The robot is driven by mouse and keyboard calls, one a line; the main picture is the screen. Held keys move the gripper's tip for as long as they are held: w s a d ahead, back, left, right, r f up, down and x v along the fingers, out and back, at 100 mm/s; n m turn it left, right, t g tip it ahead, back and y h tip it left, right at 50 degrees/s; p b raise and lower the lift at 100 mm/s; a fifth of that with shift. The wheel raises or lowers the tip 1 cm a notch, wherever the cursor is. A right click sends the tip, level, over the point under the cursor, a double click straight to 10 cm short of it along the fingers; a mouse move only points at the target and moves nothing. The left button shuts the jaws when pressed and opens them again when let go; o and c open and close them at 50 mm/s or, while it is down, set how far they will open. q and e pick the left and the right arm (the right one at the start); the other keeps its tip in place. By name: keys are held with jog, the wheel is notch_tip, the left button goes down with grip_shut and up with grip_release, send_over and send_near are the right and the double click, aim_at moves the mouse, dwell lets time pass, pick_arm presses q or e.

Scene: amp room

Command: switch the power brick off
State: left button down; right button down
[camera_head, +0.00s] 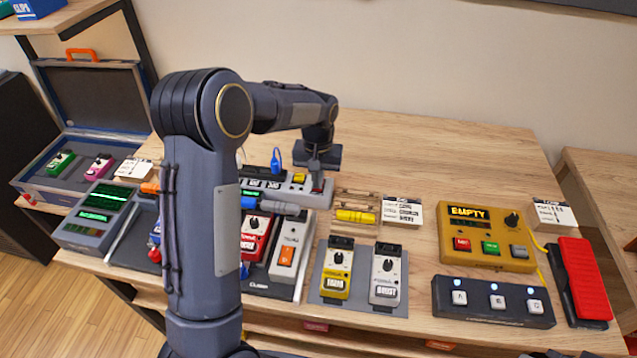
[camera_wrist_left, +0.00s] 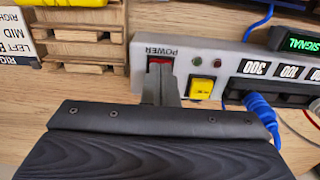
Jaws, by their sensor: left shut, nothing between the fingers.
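The power brick (camera_head: 297,192) is a long grey box on the wooden table, partly hidden behind my left arm in the head view. In the left wrist view the power brick (camera_wrist_left: 226,55) shows a POWER label, a red switch (camera_wrist_left: 159,61), two small round lamps, a yellow button (camera_wrist_left: 202,88) and several number plates. My left gripper (camera_head: 317,176) points down over the switch end of the brick. Its closed fingers (camera_wrist_left: 161,84) are at the red switch and cover part of it; I cannot tell whether they touch it. My right gripper is out of view.
A blue plug (camera_wrist_left: 260,105) stands in the brick. Small wooden racks (camera_wrist_left: 88,50) with a yellow cylinder (camera_head: 355,216) lie beside it. Several pedals, including a yellow one (camera_head: 337,268), stand in front. An amber box (camera_head: 487,236) is at right; the back table is clear.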

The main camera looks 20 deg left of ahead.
pick_arm(q)
jog(key=shift+r, duration=0.1)
notch_tip(320, 180, up, 7)
jog(key=p, duration=0.5)
dwell(0.3)
dwell(0.4)
jog(key=s+r+t+h, duration=0.1)
jog(key=s+r+h, duration=0.1)
jog(key=s+r, duration=0.55)
jog(key=s+d+r+t+h, duration=0.1)
jog(key=s+d+t, duration=0.1)
jog(key=s, duration=0.9)
jog(key=s+d+r+m+t, duration=0.1)
jog(key=s+d+t, duration=0.1)
jog(key=s, duration=0.9)
jog(key=shift+d+t+h, duration=0.3)
jog(key=shift+d+h, duration=0.1)
jog(key=shift+d, duration=0.15)
jog(key=shift+s, duration=0.1)
